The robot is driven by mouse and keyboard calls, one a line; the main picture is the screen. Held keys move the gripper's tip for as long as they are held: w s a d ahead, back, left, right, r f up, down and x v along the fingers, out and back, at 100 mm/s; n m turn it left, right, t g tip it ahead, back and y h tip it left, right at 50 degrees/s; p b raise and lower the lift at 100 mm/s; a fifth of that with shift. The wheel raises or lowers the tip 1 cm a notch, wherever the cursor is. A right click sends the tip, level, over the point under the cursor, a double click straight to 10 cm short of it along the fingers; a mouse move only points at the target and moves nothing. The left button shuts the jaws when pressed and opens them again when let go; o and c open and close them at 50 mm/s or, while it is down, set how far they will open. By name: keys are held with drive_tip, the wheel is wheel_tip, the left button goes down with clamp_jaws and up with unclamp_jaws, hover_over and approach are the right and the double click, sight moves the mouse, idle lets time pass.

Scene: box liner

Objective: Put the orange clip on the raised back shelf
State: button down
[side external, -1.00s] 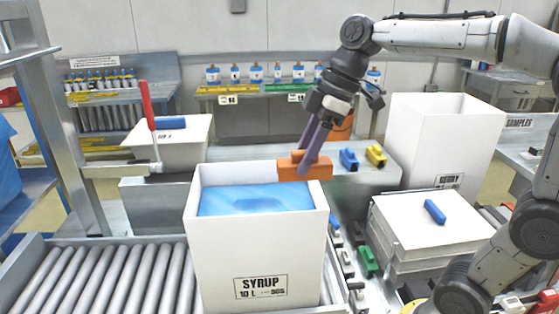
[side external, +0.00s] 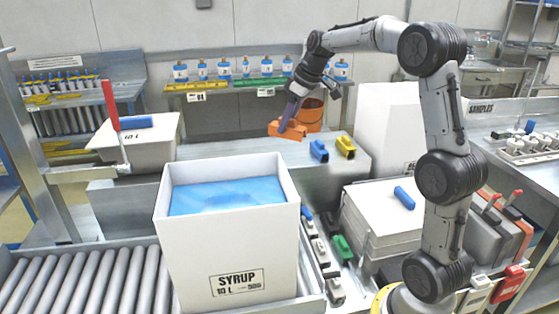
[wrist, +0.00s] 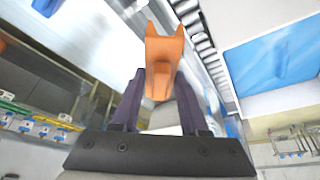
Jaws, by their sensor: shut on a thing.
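The orange clip (side external: 287,131) is held tilted between the fingers of my gripper (side external: 291,119). In the wrist view the clip (wrist: 163,62) sticks out beyond the two dark purple fingers of my gripper (wrist: 160,100), which are closed on its near end. The raised back shelf, a grey metal surface (side external: 240,150), lies behind the white box. The clip shows over the back part of this shelf; how high it is above it I cannot tell. A blue clip (side external: 319,151) and a yellow clip (side external: 345,147) stand on the shelf's right part.
The white SYRUP box (side external: 225,245) with a blue liner (side external: 225,196) stands in front. An orange bucket (side external: 312,112) and a bench with bottles (side external: 225,88) are behind. A tall white carton (side external: 385,130) stands right. The shelf's middle and left are clear.

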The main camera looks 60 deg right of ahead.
sight(300, 127)
drive_tip(key=shift+m, duration=0.6)
drive_tip(key=d+f, duration=0.2)
drive_tip(key=d, duration=0.1)
drive_tip(key=s+d+f, duration=0.1)
drive_tip(key=d, duration=0.1)
drive_tip(key=shift+d+f, duration=0.15)
drive_tip(key=shift+f, duration=0.1)
drive_tip(key=w+d+f, duration=0.2)
drive_tip(key=w, duration=0.1)
drive_tip(key=w+d+f, duration=0.2)
drive_tip(key=w+f, duration=0.1)
drive_tip(key=w, duration=0.1)
drive_tip(key=w+d+f, duration=0.2)
drive_tip(key=w+f, duration=0.1)
drive_tip(key=shift+w+d+f, duration=0.15)
drive_tip(key=shift+w+f, duration=0.05)
drive_tip(key=shift+w, duration=0.1)
drive_tip(key=shift+w+d+f, duration=0.25)
drive_tip(key=shift+w+f, duration=0.2)
drive_tip(key=shift+f, duration=1.65)
drive_tip(key=shift+f, duration=0.1)
drive_tip(key=shift+c, duration=2.1)
unclamp_jaws()
